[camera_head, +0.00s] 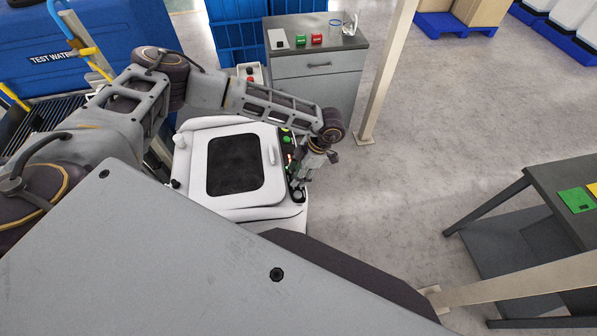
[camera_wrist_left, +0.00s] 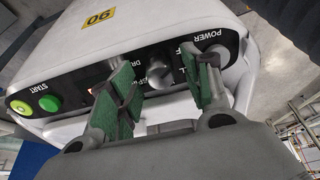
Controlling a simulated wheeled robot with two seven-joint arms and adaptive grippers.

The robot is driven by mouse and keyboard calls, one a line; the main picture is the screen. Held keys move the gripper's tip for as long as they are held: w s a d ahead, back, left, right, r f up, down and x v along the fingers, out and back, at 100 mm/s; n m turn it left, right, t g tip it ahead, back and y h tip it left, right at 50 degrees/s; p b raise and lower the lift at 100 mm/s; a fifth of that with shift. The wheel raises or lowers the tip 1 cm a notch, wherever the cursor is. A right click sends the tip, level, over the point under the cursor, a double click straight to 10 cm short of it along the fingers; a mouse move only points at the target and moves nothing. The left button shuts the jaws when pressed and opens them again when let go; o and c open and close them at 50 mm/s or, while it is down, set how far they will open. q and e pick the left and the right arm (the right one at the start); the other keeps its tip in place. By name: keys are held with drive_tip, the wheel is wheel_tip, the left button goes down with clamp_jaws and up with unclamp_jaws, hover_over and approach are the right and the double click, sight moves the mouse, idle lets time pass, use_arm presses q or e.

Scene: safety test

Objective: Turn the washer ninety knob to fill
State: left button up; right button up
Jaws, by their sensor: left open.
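The white washer (camera_head: 199,165) has a dark window in its lid and stands below my left arm in the head view. In the left wrist view, the washer (camera_wrist_left: 150,32) carries a yellow label reading 90. Its dark front panel has a grey knob (camera_wrist_left: 158,75), with lettering around it partly hidden by the fingers. My left gripper (camera_head: 297,182) is at the washer's right-hand panel edge. In the left wrist view, this gripper (camera_wrist_left: 163,85) is open, with its green-padded fingers on either side of the knob; I cannot tell whether they touch it. My right gripper is not in view.
The panel also has a green START button (camera_wrist_left: 49,104), a yellow-green button (camera_wrist_left: 21,107) and a POWER control. A grey cabinet (camera_head: 316,85) with small boxes and a glass stands behind. A beige post (camera_head: 385,70) rises beside it.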

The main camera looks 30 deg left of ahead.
use_arm(q)
drive_tip(key=shift+c, duration=0.3)
drive_tip(key=c, duration=1)
drive_tip(key=shift+m, duration=0.3)
drive_tip(key=shift+f+m+b, duration=0.15)
drive_tip(key=shift+m+b, duration=0.85)
drive_tip(key=shift+b, duration=0.05)
drive_tip(key=m+b, duration=0.3)
drive_tip(key=m, duration=0.1)
drive_tip(key=shift+t, duration=0.3)
drive_tip(key=m+b, duration=0.3)
drive_tip(key=m, duration=0.1)
drive_tip(key=shift+b, duration=0.3)
drive_tip(key=shift+m+b, duration=0.3)
drive_tip(key=shift+m, duration=0.4)
